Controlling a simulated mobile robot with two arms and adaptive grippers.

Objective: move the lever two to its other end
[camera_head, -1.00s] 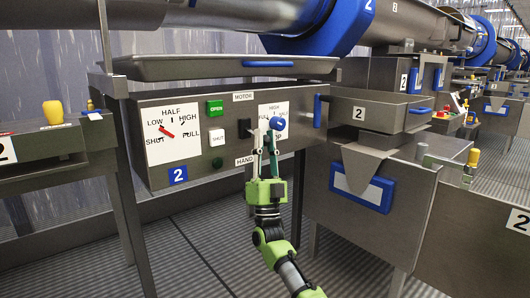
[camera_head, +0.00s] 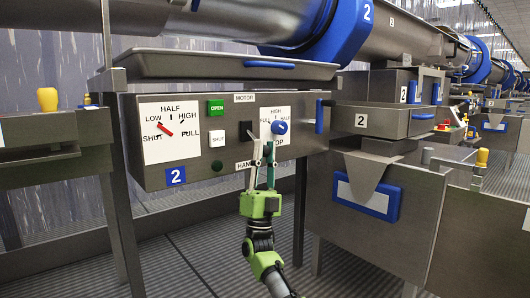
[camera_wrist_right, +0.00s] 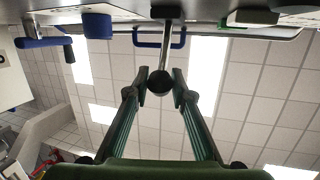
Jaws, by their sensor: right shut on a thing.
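The black lever (camera_head: 246,130) sits on panel two, between the MOTOR label above and the HAND label below. My right gripper (camera_head: 263,146) is in front of the panel with its fingers pointing up, close to this lever. In the right wrist view, the lever's round black knob (camera_wrist_right: 159,82) on a metal rod is between the tips of my right gripper (camera_wrist_right: 158,86), which is shut on it. The fingers partly cover the HAND label and the dial in the head view. My left gripper is not in view.
A blue knob (camera_head: 279,127) on a white dial is just right of the lever. A green OPEN button (camera_head: 216,107) and a white SHUT button (camera_head: 217,140) are left of it. A tray (camera_head: 220,66) stands above the panel. A grey cabinet with a blue frame (camera_head: 367,199) is at right.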

